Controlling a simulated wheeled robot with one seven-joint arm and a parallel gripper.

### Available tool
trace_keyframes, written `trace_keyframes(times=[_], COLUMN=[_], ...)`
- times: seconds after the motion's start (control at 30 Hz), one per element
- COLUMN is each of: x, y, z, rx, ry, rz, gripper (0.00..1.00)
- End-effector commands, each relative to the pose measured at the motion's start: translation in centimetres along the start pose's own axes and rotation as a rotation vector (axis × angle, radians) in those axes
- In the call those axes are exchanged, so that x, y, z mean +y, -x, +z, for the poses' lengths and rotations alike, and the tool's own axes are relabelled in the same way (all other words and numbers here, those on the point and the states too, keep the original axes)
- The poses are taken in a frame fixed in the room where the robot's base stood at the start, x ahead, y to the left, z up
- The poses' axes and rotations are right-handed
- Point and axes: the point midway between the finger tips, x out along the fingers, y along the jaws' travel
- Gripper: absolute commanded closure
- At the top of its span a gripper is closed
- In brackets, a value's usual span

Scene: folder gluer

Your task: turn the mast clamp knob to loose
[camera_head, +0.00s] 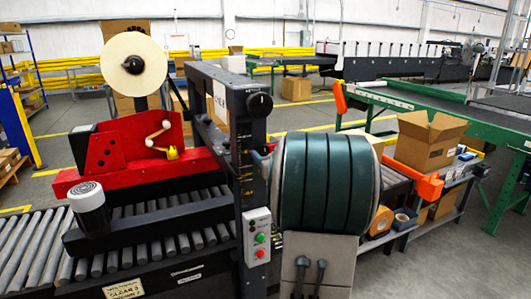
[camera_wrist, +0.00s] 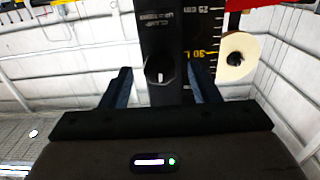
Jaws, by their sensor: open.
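The mast clamp knob (camera_head: 260,103) is a round black knob near the top of the dark upright mast (camera_head: 246,190). In the wrist view, which is upside down, the knob (camera_wrist: 158,72) carries a white pointer mark directed toward the bottom of the picture. Lettering by it reads "CLAMP", with a second line too small to read surely. My gripper (camera_wrist: 161,88) is open and empty, with its fingers to either side of the knob in the picture. Contact with the knob cannot be made out. I cannot make out my gripper in the head view.
A yellow-marked scale (camera_wrist: 211,52) runs along the mast. A pale roll (camera_head: 133,63) stands on the red unit (camera_head: 115,150) at left. A button box (camera_head: 257,237) sits lower down.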

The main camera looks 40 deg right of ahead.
Motion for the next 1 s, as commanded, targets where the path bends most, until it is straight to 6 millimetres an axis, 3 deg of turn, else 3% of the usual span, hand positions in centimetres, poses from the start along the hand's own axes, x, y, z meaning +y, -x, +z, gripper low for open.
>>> trace_keyframes(times=[0.13,0.43,0.47,0.6,1.0], x=[0.01,-0.02,-0.01,-0.02,-0.09], y=[-1.04,-1.25,-1.24,-1.23,-1.24], z=[0.0,0.0,0.0,0.01,0.27], rx=[0.0,0.0,0.0,0.0,0.0], ry=[0.0,0.0,0.0,0.0,0.055], rz=[0.0,0.0,0.0,0.0,-0.001], gripper=[0.45,0.45,0.5,0.89,0.89])
